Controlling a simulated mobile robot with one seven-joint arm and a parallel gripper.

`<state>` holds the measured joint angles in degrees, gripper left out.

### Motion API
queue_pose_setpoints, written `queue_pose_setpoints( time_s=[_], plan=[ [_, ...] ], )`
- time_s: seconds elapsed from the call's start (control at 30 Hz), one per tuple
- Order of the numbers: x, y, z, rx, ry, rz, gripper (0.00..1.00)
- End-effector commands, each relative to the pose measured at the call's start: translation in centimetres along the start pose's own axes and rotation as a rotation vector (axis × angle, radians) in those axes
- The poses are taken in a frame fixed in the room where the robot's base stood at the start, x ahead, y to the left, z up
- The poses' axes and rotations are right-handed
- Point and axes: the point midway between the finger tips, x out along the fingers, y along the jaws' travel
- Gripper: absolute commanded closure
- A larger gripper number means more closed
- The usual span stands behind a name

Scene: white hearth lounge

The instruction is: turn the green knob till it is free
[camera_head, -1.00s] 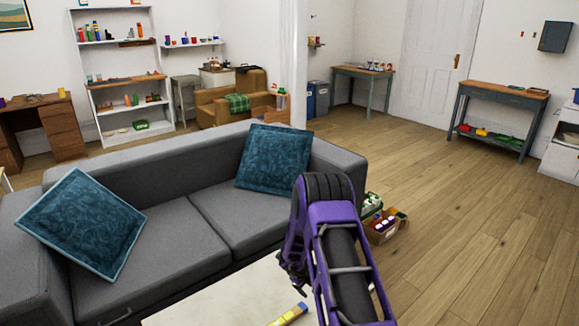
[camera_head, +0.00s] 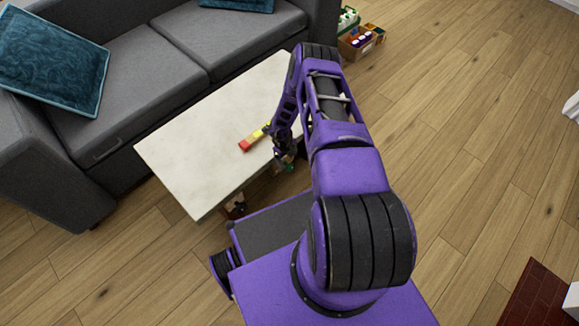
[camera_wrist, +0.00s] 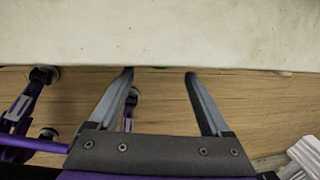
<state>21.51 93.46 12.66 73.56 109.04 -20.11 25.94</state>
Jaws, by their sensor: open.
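My gripper (camera_wrist: 160,73) is open in the wrist view, with nothing between its two fingers. Its fingertips point at the near edge of the pale table (camera_wrist: 160,35). In the head view my gripper (camera_head: 283,153) is beside the right part of that white table (camera_head: 200,150), small and partly covered by my arm. A small green thing (camera_head: 289,165) shows close to the gripper at the table edge. It is too small to tell whether it is the green knob. No green knob shows in the wrist view.
A red and yellow bar (camera_head: 252,139) lies on the table near my gripper. The grey sofa (camera_head: 150,60) with teal cushions (camera_head: 52,68) stands behind the table. Boxes of small goods (camera_head: 360,40) sit on the floor beyond.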

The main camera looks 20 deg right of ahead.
Motion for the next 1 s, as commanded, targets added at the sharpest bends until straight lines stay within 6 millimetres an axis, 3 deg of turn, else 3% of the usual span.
queue_pose_setpoints(
  time_s=[0.1,0.3,0.77,1.0],
  plan=[
    [2.9,0.1,-0.1,0.003,0.000,0.000,0.18],
    [5.8,0.1,0.0,0.002,-0.001,0.000,0.18],
    [6.8,0.0,0.0,-0.001,-0.001,0.000,0.18],
    [6.8,0.0,0.0,-0.001,-0.001,0.000,0.61]
  ],
)
